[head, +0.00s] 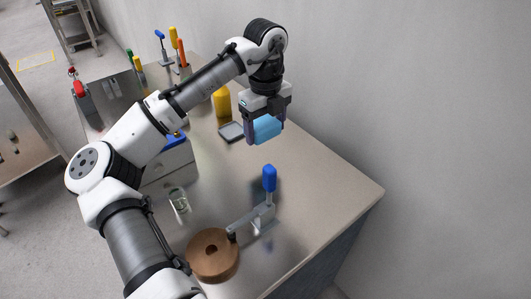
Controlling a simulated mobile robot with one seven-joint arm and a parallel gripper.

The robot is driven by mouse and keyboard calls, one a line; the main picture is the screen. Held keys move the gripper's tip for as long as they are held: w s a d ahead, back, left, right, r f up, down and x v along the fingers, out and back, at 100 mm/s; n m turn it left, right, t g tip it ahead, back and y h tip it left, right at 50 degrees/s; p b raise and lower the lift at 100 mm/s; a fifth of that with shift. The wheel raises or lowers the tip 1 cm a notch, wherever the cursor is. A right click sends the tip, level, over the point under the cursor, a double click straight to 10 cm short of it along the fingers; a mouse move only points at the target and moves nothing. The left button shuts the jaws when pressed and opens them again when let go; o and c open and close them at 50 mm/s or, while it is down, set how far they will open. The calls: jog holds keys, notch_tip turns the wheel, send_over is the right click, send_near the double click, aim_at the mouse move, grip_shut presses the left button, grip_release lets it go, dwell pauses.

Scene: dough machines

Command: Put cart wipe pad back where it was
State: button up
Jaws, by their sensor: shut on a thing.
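My gripper (267,130) is in the upper middle of the head view, pointing down. It is shut on the light-blue cart wipe pad (266,127), held between its two fingers. The pad appears to be above the metal worktop (315,190), with no contact visible. A shallow grey tray (231,131) lies on the worktop just left of the pad and seems empty. The fingers cover part of the pad.
A yellow bottle (222,102) stands behind the tray. A small glass (179,200) stands left. The worktop's right side is clear beside the wall (430,120).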

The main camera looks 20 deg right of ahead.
aim_at(266, 124)
notch_tip(266, 124, down, 9)
jog(key=shift+r+p, duration=0.1)
jog(key=shift+p, duration=0.3)
jog(key=o, duration=0.9)
jog(key=shift+o, duration=0.2)
notch_tip(266, 124, up, 12)
jog(key=shift+b, duration=0.85)
